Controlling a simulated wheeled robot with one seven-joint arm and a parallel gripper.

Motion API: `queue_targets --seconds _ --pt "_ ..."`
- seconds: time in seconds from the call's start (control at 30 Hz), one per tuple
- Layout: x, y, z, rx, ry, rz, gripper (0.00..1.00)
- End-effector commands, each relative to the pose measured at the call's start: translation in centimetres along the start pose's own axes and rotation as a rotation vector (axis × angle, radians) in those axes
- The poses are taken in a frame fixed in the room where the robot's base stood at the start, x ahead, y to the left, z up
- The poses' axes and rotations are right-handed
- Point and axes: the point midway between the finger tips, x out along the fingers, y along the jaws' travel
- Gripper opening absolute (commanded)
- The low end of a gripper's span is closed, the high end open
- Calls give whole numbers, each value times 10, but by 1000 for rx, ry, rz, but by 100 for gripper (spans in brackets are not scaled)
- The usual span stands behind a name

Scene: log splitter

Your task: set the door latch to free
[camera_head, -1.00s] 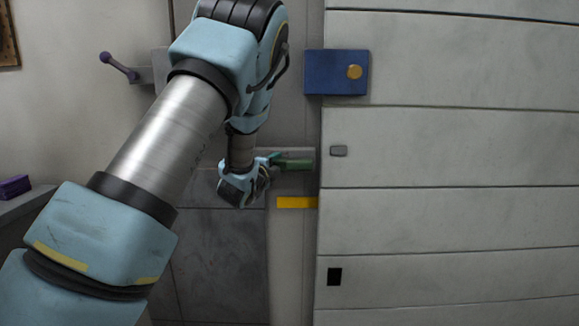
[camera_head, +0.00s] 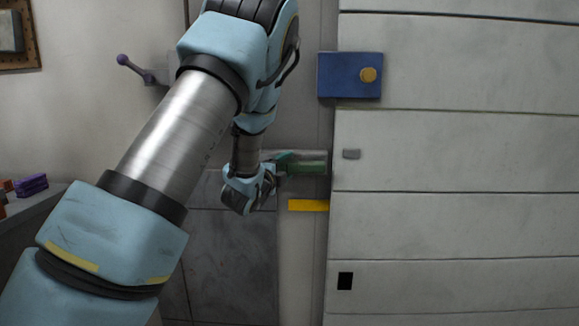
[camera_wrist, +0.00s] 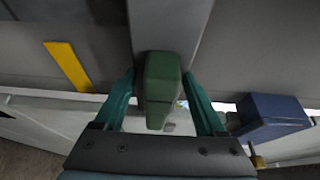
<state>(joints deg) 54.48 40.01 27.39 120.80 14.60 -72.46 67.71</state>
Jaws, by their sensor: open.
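The door latch appears to be the green handle (camera_head: 308,168) at the left edge of the pale slatted door (camera_head: 450,150). In the wrist view the green handle (camera_wrist: 162,80) is a block on a grey bar, between my two teal fingers. My gripper (camera_head: 283,163) is at the handle's left end in the head view. In the wrist view my gripper (camera_wrist: 160,90) is open, one finger on each side of the handle, with a small gap visible on the right. I cannot tell whether the left finger touches it.
A blue box (camera_head: 338,75) with a yellow knob (camera_head: 368,75) sits above the handle, and shows in the wrist view (camera_wrist: 270,112). A yellow strip (camera_head: 308,205) lies just below. A small grey tab (camera_head: 352,154) is on the door. A purple-ended lever (camera_head: 135,68) is on the left wall.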

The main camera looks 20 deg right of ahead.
Motion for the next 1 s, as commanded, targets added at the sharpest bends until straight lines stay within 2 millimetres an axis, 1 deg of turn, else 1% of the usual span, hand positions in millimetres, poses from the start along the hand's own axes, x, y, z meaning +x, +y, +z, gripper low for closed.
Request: queue_targets --seconds 0.03,0.2,0.3,0.4,0.5,0.6,1.0 --pt "-11 1 0 -1 -2 3 72" --pt "-46 1 1 0 -3 1 72" --pt "-62 1 1 0 -3 2 72" --pt "-73 1 1 1 -2 1 72" --pt "-80 1 1 1 -2 2 72" --pt "-82 0 1 1 -2 1 72" --pt "-82 1 2 -3 -5 4 72"
